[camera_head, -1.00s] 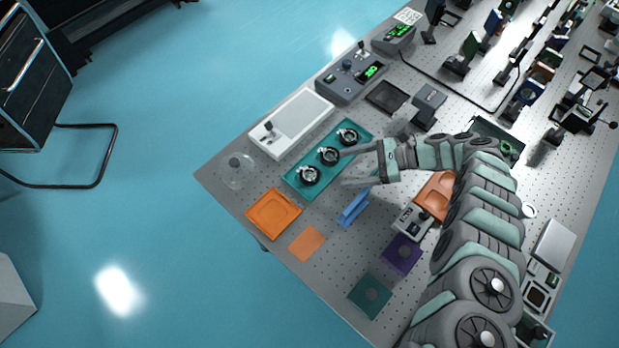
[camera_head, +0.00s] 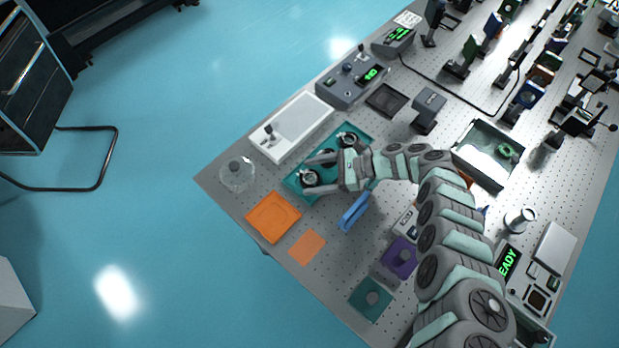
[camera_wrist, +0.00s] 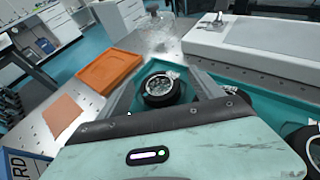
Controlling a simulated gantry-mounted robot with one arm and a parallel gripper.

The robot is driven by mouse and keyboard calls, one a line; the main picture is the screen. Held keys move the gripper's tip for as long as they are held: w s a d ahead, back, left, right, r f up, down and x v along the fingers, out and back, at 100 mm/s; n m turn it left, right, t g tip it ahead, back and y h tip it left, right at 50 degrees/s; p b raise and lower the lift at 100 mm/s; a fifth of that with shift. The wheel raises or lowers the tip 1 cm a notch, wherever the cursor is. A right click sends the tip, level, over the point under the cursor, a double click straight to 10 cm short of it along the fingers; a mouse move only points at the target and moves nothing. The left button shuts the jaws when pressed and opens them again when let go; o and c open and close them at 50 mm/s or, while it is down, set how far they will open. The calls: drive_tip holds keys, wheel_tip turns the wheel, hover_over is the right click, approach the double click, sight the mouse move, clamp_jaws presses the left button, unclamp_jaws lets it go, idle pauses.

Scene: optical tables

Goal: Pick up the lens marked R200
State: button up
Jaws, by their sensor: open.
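A teal tray (camera_head: 294,183) holds a row of round black-rimmed lenses. The near-end lens (camera_head: 309,178) lies between the two fingers of my gripper (camera_head: 305,175), which is open. In the wrist view this lens (camera_wrist: 161,88) also sits between the spread fingers, with space visible at its sides. The far-end lens (camera_head: 348,140) is clear of my gripper. Another lens (camera_wrist: 306,142) shows at the right edge of the wrist view. I cannot read an R200 mark on any lens.
A blue upright holder (camera_head: 354,211) stands just right of the teal tray.

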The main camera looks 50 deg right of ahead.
sight(314, 177)
drive_tip(key=shift+s+f, duration=0.1)
drive_tip(key=c, duration=1.5)
wheel_tip(314, 177, up, 20)
drive_tip(key=p, duration=0.5)
